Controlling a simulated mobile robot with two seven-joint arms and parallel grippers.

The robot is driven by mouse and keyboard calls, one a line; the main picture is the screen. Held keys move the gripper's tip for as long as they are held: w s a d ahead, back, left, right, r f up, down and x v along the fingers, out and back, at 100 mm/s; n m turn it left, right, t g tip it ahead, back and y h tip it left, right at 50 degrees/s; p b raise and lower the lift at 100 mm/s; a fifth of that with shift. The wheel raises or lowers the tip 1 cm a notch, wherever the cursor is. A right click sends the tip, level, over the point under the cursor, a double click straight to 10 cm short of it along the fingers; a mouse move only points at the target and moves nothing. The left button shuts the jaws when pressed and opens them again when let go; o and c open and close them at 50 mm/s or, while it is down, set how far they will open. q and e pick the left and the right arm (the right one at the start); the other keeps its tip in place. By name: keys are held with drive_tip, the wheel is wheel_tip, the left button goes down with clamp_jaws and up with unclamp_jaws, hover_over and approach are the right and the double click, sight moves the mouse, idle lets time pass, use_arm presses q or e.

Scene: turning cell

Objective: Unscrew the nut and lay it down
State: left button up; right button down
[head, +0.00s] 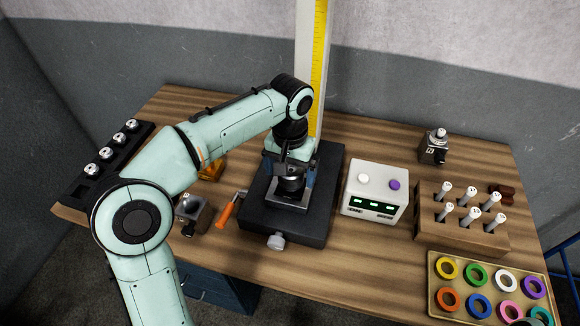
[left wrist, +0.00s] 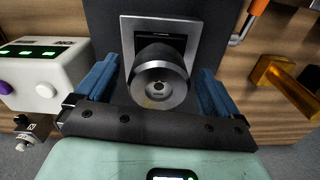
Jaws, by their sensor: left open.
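A round dark metal piece with a bright face and small centre hole, which looks like the nut (left wrist: 158,82), sits over a square metal plate (left wrist: 130,28) on the black stand. In the head view the plate (head: 288,203) shows below my left gripper (head: 292,176), which points down over it. In the left wrist view the blue fingers of my left gripper (left wrist: 155,88) are open, one on each side of the round piece, with gaps between. The thread under it is hidden. My right gripper is not seen.
A tall column with a yellow scale (head: 319,70) rises behind the black stand (head: 255,215). A white box with displays (head: 375,190) stands right of it. An orange-handled tool (head: 226,212) lies left. A wooden rack (head: 440,232) and ring tray (head: 435,305) are at right.

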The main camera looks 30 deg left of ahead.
use_arm(q)
drive_tip(key=c, duration=1.1)
drive_tip(key=n, duration=0.3)
drive_tip(key=shift+r+n+p, duration=0.15)
drive_tip(key=shift+n+p, duration=0.25)
drive_tip(key=shift+c, duration=0.2)
drive_tip(key=n, duration=0.4)
drive_tip(key=shift+n, duration=0.7)
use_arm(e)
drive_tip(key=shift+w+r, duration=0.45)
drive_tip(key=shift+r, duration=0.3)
use_arm(q)
drive_tip(key=n+p, duration=0.1)
drive_tip(key=n, duration=0.8)
drive_tip(key=shift+a+f, duration=0.1)
drive_tip(key=shift+f, duration=0.15)
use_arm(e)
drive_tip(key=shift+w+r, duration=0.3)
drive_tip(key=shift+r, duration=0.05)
use_arm(q)
drive_tip(key=shift+n, duration=0.4)
